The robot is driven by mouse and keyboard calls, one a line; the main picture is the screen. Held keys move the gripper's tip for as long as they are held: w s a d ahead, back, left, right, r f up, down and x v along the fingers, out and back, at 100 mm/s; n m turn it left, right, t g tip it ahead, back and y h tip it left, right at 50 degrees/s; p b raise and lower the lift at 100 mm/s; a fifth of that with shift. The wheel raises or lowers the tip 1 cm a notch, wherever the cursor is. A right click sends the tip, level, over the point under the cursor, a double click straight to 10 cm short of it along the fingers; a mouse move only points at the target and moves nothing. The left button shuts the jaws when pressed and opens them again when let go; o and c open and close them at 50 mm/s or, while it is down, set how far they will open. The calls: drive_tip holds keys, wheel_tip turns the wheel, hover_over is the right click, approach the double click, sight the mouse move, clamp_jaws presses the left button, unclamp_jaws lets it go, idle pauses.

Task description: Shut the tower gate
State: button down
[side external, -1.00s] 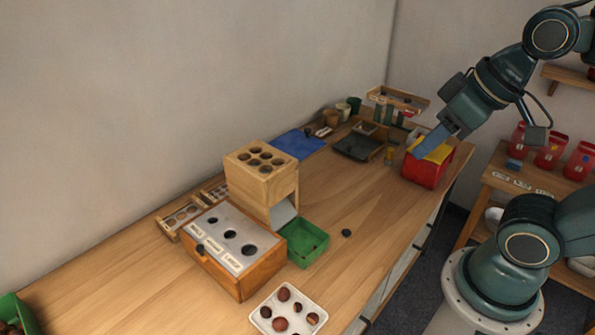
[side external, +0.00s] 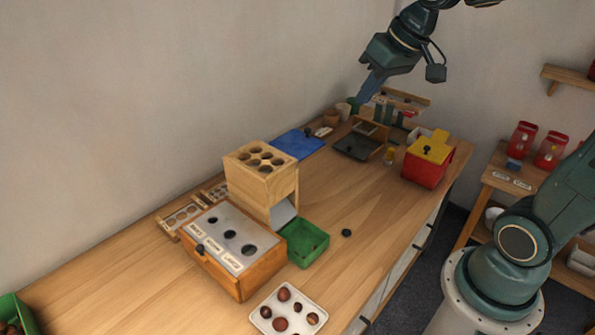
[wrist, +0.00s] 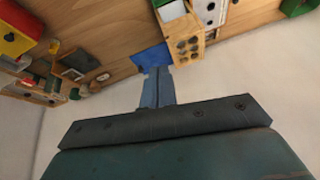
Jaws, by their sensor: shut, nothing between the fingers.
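The wooden tower (side external: 262,180) stands mid-table in the side view, with several round holes in its top. A pale grey sloping plate (side external: 283,212) shows at its lower front, above a green tray (side external: 305,243); I cannot tell whether this plate is the gate or whether the gate is open. In the wrist view the tower (wrist: 188,45) is at the upper middle. My gripper (side external: 362,100) is high over the back of the table, well apart from the tower. Its blue fingers (wrist: 157,76) are together and empty.
A wooden box with a grey holed top (side external: 231,236) stands in front of the tower. A white tray of chestnuts (side external: 289,310) is nearer. A red box with a yellow lid (side external: 428,162) stands at the right. A blue mat (side external: 298,144) lies behind. The tabletop right of the tower is mostly clear.

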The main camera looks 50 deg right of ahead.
drive_tip(key=w+d+f+m+y, duration=0.1)
drive_tip(key=w+d+f, duration=0.3)
drive_tip(key=d, duration=0.5)
drive_tip(key=w+d+f+m+y, duration=0.1)
drive_tip(key=w+d+f, duration=0.4)
drive_tip(key=w+d, duration=0.4)
drive_tip(key=shift+f+m+t, duration=0.15)
drive_tip(key=shift+m+t, duration=0.25)
drive_tip(key=shift+f, duration=0.1)
drive_tip(key=w+a+f, duration=0.5)
drive_tip(key=w+f, duration=0.1)
drive_tip(key=f, duration=0.3)
drive_tip(key=shift+w+a, duration=0.4)
approach(286, 148)
drive_tip(key=x, duration=0.4)
drive_tip(key=shift+w+a+f, duration=0.1)
